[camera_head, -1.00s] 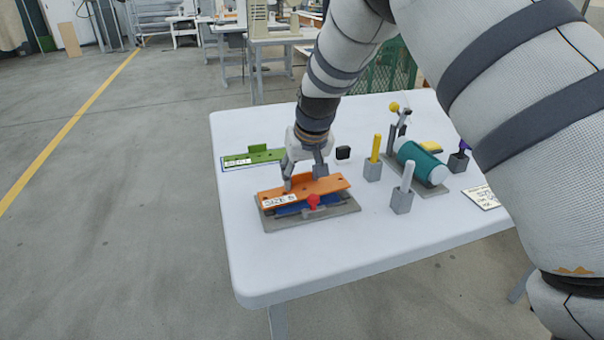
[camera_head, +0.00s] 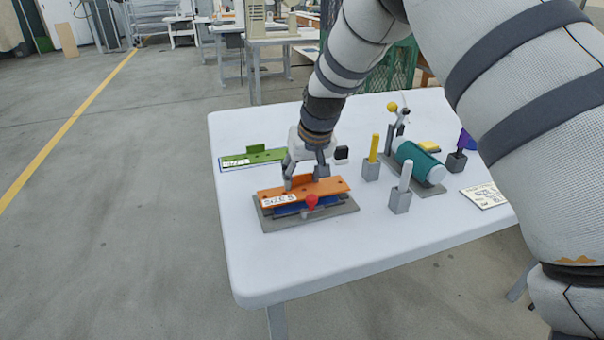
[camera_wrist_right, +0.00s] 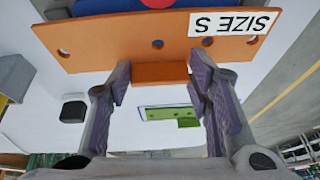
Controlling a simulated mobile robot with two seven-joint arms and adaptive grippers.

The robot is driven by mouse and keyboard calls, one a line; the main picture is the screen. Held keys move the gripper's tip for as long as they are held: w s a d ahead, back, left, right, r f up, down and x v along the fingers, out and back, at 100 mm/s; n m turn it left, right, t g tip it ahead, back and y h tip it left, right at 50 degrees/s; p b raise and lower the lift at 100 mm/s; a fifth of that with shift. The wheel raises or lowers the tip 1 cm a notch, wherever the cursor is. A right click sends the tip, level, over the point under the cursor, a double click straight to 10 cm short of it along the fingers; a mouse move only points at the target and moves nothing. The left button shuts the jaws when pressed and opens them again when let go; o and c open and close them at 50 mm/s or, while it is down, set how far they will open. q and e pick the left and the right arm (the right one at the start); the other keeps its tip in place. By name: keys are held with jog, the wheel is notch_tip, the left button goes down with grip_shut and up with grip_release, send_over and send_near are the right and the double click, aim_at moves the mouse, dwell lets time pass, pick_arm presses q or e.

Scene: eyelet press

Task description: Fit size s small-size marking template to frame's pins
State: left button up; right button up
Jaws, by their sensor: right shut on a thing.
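The orange template (camera_head: 320,188) bears a white SIZE S label; it also shows in the right wrist view (camera_wrist_right: 110,45), with several holes along it. My right gripper (camera_head: 306,178) is shut on the template's raised tab, with a finger on either side of it in the right wrist view (camera_wrist_right: 160,74). The template lies over the grey frame (camera_head: 335,215), which has a blue part (camera_head: 287,211) and a red knob (camera_head: 311,202) at its front. The frame's pins are hidden, and I cannot tell whether the template touches them. My left gripper is out of view.
A green template (camera_head: 262,156) lies behind on the left. A small black block (camera_head: 341,153), a yellow peg (camera_head: 374,148), a white peg (camera_head: 405,178), a teal roller device (camera_head: 420,165) and a printed card (camera_head: 485,196) stand or lie to the right. The white table's front is clear.

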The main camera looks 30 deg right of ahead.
aim_at(302, 187)
jog(key=shift+f, duration=0.8)
jog(key=o, duration=1.5)
jog(key=shift+c, duration=0.2)
jog(key=shift+r, duration=2.55)
